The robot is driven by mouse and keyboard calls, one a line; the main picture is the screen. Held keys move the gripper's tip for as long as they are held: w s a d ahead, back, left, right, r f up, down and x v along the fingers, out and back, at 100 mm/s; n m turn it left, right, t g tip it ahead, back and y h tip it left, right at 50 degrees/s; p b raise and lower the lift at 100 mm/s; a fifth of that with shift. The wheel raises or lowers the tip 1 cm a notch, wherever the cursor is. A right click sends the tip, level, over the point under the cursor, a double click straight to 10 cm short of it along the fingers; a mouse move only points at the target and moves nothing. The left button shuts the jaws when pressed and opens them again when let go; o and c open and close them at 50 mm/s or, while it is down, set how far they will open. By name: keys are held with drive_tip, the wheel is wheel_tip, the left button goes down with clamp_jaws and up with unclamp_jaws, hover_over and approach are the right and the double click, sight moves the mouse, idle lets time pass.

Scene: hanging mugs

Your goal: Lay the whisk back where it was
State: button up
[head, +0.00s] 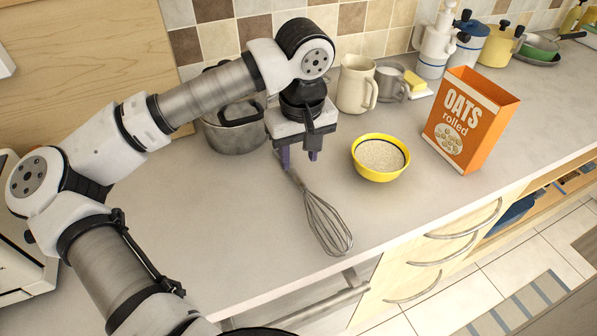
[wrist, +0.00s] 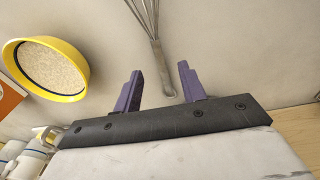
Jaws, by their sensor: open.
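The whisk (head: 325,222) has a grey handle and a wire head. In the head view it lies on the counter with its wire head toward the front edge and its handle end under my gripper (head: 299,160). In the wrist view the whisk handle (wrist: 160,70) runs down from the top, its end lying between the two purple fingers of my gripper (wrist: 160,88) as seen from above. The fingers are apart and do not touch the handle in that view. How high they are above the counter is hard to tell.
A yellow bowl of oats (head: 380,158) stands right of the whisk, and an orange oats box (head: 470,120) stands farther right. A grey pot (head: 235,135) is behind my gripper to the left. A cream jug (head: 356,85) stands behind. The counter left of the whisk is clear.

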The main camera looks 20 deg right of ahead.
sight(300, 183)
drive_tip(key=r, duration=0.4)
drive_tip(key=r+b, duration=0.1)
drive_tip(key=r, duration=0.1)
drive_tip(key=shift+s, duration=0.25)
